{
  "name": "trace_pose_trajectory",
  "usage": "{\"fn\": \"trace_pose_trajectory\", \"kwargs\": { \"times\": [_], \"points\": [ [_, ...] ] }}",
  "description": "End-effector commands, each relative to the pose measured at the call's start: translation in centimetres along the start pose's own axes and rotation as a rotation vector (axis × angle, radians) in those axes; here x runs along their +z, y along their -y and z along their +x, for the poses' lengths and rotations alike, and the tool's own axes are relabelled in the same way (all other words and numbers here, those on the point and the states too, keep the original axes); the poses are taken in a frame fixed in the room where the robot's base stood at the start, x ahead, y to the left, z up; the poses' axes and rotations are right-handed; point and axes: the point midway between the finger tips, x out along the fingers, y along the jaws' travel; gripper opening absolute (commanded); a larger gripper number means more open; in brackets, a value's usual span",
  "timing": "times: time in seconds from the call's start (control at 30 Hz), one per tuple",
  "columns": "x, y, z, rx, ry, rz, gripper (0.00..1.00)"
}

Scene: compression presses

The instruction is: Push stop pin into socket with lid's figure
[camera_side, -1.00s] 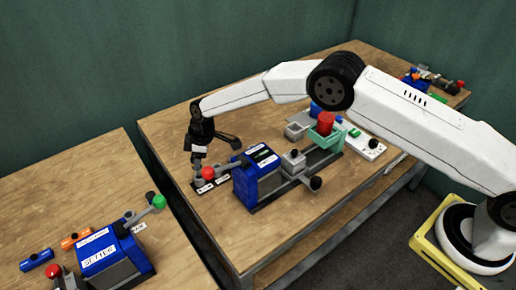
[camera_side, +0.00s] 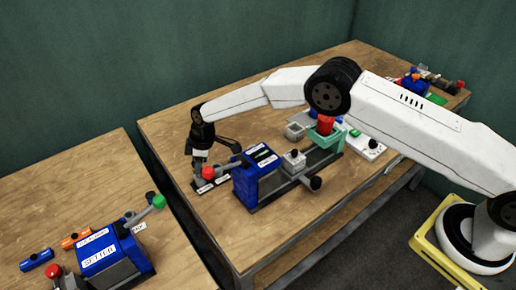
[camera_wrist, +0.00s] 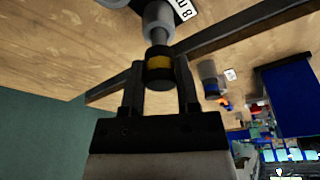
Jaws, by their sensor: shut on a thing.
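My gripper (camera_side: 200,158) points down at the left end of the blue press (camera_side: 257,174), close to the red lever knob (camera_side: 208,172). In the wrist view, my gripper (camera_wrist: 159,82) is shut on the stop pin (camera_wrist: 159,62), a black cylinder with a yellow band. The pin's grey end lines up with a grey round socket (camera_wrist: 160,22) beside a white label (camera_wrist: 184,8). They appear to meet, but I cannot tell how deep the pin sits. The label is cut off, and the lid's figure is too small to read.
A red cylinder (camera_side: 326,124) stands in a green holder (camera_side: 332,138) behind the press, with a grey open box (camera_side: 295,131) beside it. A second blue press (camera_side: 107,252) stands on the left table. The table's left side behind my gripper is bare.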

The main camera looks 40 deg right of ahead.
Motion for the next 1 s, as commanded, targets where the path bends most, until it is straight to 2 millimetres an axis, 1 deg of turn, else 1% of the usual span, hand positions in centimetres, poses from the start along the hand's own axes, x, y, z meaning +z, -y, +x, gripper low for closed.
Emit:
{"fn": "trace_pose_trajectory", "kwargs": {
  "times": [1.0],
  "points": [
    [0.4,0.0,1.7,0.001,-0.001,0.0,0.0]
  ]
}}
